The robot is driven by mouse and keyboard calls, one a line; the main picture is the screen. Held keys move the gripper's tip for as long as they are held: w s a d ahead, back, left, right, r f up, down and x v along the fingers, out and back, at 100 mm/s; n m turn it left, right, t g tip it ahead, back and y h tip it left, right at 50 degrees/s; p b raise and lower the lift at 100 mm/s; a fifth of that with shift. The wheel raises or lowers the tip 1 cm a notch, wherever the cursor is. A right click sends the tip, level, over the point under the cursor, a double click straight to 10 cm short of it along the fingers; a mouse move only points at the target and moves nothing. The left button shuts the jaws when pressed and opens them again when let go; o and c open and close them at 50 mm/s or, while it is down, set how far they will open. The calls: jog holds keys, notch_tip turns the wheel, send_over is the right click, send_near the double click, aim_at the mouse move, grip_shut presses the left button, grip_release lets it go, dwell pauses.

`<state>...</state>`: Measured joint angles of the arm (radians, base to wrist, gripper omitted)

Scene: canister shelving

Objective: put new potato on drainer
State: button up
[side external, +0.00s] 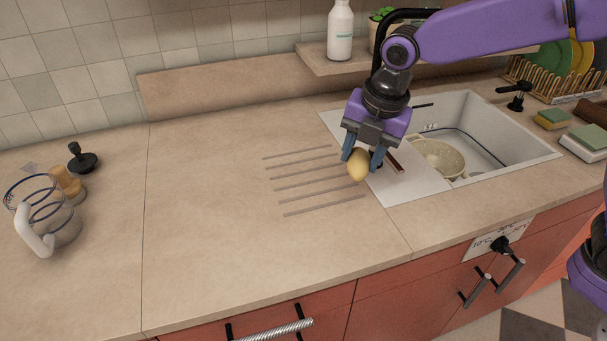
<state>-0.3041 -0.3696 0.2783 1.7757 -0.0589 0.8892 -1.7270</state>
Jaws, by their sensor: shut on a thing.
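The new potato (358,167) is yellow and oval. My gripper (360,160) is shut on it, with blue fingers on either side. In the picture, the potato is in front of the boundary between the grooved drainer (318,184) and the white sink rim. I cannot tell from this one view how high it is above the surface. The drainer is a set of parallel grooves in the beige countertop, left of the sink, and no object lies on its visible part.
The white sink (513,150) holds a cream colander (437,158). Sponges (552,119), a plate rack (553,80) and a black tap (516,97) are at right. A white bottle (340,32) stands on the back shelf. The middle counter is clear.

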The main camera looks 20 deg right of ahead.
jog(key=shift+a+r+n, duration=0.15)
jog(key=shift+a+n, duration=0.35)
jog(key=shift+a, duration=0.05)
jog(key=w+a+f, duration=0.4)
jog(key=w+a, duration=0.1)
jog(key=w, duration=0.2)
jog(key=shift+w+f, duration=0.15)
jog(key=shift+w, duration=0.15)
jog(key=w+f, duration=0.1)
jog(key=w+a+f, duration=0.1)
jog(key=f, duration=0.1)
jog(key=w+a+f, duration=0.1)
jog(key=shift+w+a+f, duration=0.1)
jog(key=shift+w+f, duration=0.05)
jog(key=shift+f, duration=0.2)
jog(key=shift+w+a+f, duration=0.2)
jog(key=shift+w+f, duration=0.15)
jog(key=shift+f, duration=0.25)
jog(key=shift+s+x, duration=0.15)
jog(key=shift+x, duration=0.5)
jog(key=shift+s+x, duration=0.1)
jog(key=shift+x, duration=0.55)
jog(key=shift+d+f, duration=0.1)
jog(key=shift+f, duration=0.15)
jog(key=o, duration=1.1)
